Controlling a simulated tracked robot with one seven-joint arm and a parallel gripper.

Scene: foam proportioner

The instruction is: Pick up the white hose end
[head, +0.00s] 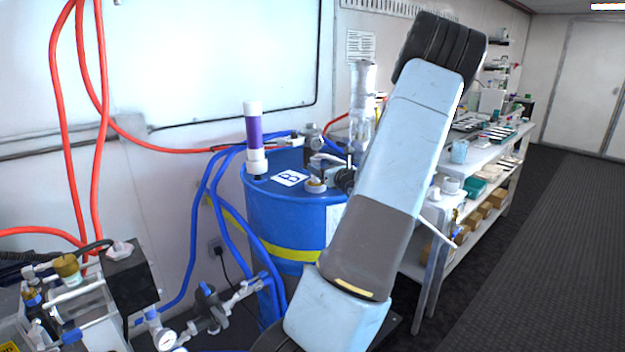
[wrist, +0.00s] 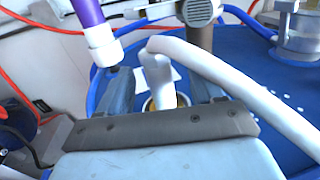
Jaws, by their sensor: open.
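In the wrist view, the white hose end (wrist: 157,78) bends down from a thick white hose that runs off to the lower right. My gripper (wrist: 160,88) is open, with one dark finger on each side of the hose end. I cannot tell whether either finger touches it. The hose end points down in front of a round, brass-coloured opening on the blue drum; its very tip is partly hidden by my gripper body. In the head view my arm hides most of the hose, and my gripper cannot be made out clearly.
The blue drum (head: 285,215) carries a purple-and-white cylinder (head: 253,138), fittings and blue hoses around its top. Red hoses (head: 92,110) hang on the left by the pump parts (head: 130,278). A stocked bench (head: 485,150) stands at right; the floor beyond is clear.

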